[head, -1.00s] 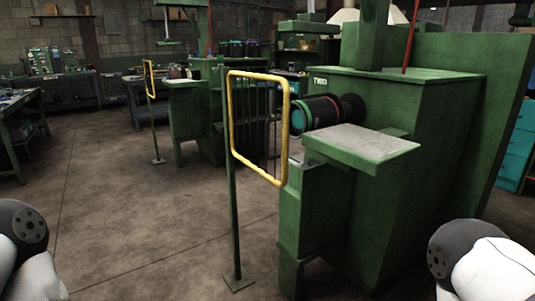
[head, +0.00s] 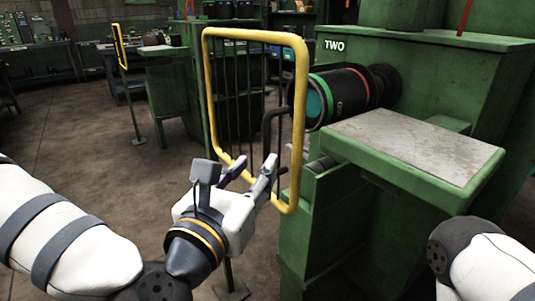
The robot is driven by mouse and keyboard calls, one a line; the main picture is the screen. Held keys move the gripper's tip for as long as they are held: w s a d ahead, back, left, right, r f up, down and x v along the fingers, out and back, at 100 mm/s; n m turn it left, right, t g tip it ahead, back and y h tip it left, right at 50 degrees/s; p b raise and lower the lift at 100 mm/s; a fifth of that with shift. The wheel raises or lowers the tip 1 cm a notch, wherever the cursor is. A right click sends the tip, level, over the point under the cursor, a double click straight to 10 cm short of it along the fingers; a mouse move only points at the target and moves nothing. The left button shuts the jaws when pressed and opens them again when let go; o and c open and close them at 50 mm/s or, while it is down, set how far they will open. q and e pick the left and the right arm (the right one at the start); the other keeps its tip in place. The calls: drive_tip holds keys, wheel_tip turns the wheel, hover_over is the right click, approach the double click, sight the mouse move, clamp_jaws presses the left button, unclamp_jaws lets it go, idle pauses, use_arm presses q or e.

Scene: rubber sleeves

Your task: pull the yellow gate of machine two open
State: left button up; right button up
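The yellow gate (head: 303,100) of machine two (head: 400,215) is an upright yellow frame with dark vertical bars, standing in front of the machine's black sleeve roller. A dark bent handle (head: 267,130) shows at the gate's right side. My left gripper (head: 254,162) is at the gate's lower part, just below the handle, with its fingers spread and nothing seen between them. Whether a finger touches the gate or handle, I cannot tell. My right gripper is out of view; only part of my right arm shows at the lower right.
A black roller (head: 345,92) with green and red bands sticks out behind the gate. A grey-topped green ledge (head: 415,145) juts out at the right. A second yellow gate (head: 118,47) stands farther back left. Open floor (head: 75,145) lies left.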

sight(266, 148)
use_arm(q)
drive_tip(key=x, duration=0.4)
drive_tip(key=r+x, duration=0.1)
drive_tip(key=x, duration=0.1)
drive_tip(key=shift+w+d+r, duration=0.1)
drive_tip(key=shift+w+d, duration=0.05)
drive_tip(key=shift+w, duration=0.15)
clamp_jaws()
